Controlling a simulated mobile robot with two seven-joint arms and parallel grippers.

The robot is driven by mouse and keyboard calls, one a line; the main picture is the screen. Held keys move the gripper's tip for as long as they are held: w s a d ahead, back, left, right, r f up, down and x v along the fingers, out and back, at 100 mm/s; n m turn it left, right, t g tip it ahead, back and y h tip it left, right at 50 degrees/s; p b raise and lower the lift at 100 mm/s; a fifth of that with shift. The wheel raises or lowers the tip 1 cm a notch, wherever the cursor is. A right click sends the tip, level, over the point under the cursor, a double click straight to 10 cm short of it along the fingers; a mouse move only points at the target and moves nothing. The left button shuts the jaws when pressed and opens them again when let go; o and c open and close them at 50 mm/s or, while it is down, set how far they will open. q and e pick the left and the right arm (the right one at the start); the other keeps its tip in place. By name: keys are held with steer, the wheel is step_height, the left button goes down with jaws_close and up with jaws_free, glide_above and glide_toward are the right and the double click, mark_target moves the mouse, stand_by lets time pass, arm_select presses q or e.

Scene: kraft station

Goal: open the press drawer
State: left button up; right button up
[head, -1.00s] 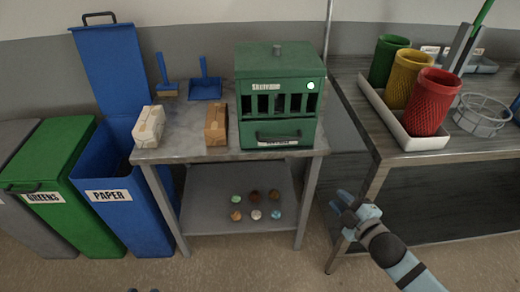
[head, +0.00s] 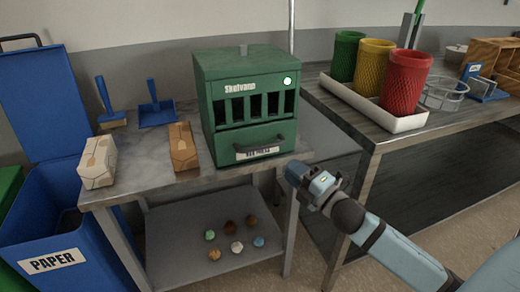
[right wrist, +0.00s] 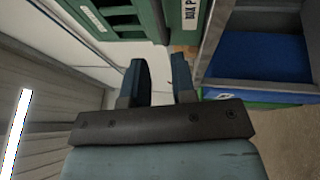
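The green press (head: 222,88) stands on the grey table, with a row of slots in its upper front. Its drawer (head: 228,147) is the lower front part, with a dark bar handle (head: 265,146) and a white label; it looks shut. My right gripper (head: 296,172) is just right of and below the drawer, apart from the handle. In the right wrist view the two fingers of my right gripper (right wrist: 157,80) stand apart with nothing between them. Green parts of the press (right wrist: 125,18) show at the top of that view. My left gripper is out of view.
A kraft-coloured box (head: 183,147) and a paler package (head: 98,162) lie left of the press. Several small balls rest on the lower shelf (head: 175,235). The right-hand table (head: 385,132) holds a white tray with green, yellow and red baskets.

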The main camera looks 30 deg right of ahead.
mark_target(262, 147)
steer(key=b+x, duration=0.1)
steer(key=x, duration=1)
steer(key=shift+w+a+f, duration=0.1)
steer(key=shift+w, duration=0.05)
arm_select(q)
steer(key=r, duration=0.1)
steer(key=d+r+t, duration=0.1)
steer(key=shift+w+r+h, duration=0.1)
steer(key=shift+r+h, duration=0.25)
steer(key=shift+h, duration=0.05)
arm_select(e)
steer(key=shift+w, duration=0.1)
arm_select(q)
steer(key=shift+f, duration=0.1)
arm_select(e)
jaws_close()
